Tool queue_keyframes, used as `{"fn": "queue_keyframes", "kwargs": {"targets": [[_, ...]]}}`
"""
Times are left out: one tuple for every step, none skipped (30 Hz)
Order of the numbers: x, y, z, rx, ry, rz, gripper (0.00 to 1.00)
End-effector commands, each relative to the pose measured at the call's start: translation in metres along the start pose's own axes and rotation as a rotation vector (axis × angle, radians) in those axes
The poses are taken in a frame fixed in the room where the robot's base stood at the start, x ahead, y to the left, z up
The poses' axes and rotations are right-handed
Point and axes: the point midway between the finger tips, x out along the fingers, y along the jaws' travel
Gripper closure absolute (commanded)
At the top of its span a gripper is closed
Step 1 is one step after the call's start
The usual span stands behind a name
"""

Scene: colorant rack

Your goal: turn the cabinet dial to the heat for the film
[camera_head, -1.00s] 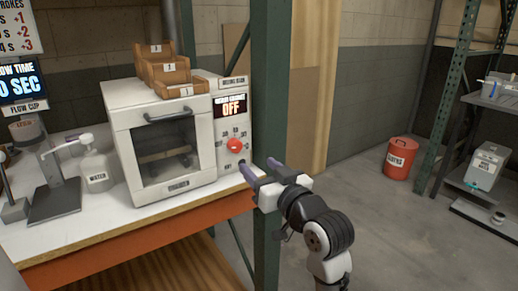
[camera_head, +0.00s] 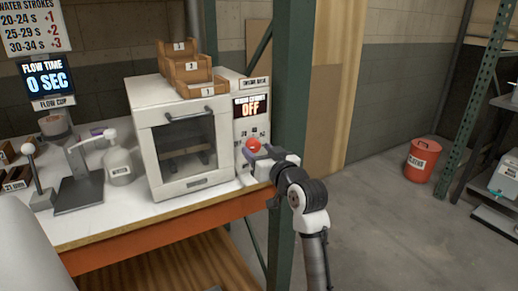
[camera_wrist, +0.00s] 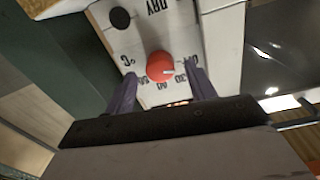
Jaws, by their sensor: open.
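The white drying cabinet (camera_head: 183,178) stands on the bench with its door shut. Its display (camera_head: 251,107) reads OFF. The red dial (camera_head: 253,145) is on the panel right of the door. In the wrist view the dial (camera_wrist: 161,67) has a white pointer mark, with numbers printed around it that are partly hidden. My gripper (camera_head: 250,160) is open, its purple fingers at the panel just below the dial. In the wrist view my gripper (camera_wrist: 160,90) has one finger on each side of the dial's lower part; I cannot tell whether they touch it.
Wooden trays (camera_head: 186,70) sit on the cabinet. A water bottle (camera_head: 119,160) and a flow cup stand (camera_head: 80,190) are left of it. A green post (camera_head: 291,120) rises close to the right of my gripper. A red bucket (camera_head: 421,162) stands on the floor.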

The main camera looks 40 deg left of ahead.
Motion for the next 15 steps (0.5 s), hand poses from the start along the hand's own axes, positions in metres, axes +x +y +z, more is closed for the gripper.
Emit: {"fn": "queue_keyframes", "kwargs": {"targets": [[0.0037,-0.0008,-0.0005,0.000,0.000,-0.001,0.45],[0.0051,-0.0008,-0.0003,0.000,0.000,-0.001,0.45],[0.0065,-0.0008,-0.0001,0.000,0.000,-0.001,0.45],[0.0072,-0.0007,0.0001,0.000,0.000,-0.001,0.45],[0.0076,-0.0006,0.0002,0.000,0.000,-0.001,0.45],[0.0079,-0.0006,0.0003,0.000,0.001,-0.001,0.45],[0.0079,-0.0005,0.0004,0.000,0.001,-0.001,0.45],[0.0078,-0.0005,0.0004,0.000,0.001,-0.001,0.45],[0.0077,-0.0005,0.0004,0.000,0.001,-0.001,0.45],[0.0077,-0.0005,0.0003,0.000,0.001,-0.001,0.45],[0.0076,-0.0004,0.0003,0.000,0.001,0.000,0.45],[0.0075,-0.0004,0.0003,0.000,0.001,0.000,0.47],[0.0075,-0.0004,0.0003,0.000,0.001,0.000,0.51],[0.0075,-0.0004,0.0003,0.000,0.001,0.000,0.55],[0.0074,-0.0004,0.0002,0.000,0.001,0.000,0.61]]}}
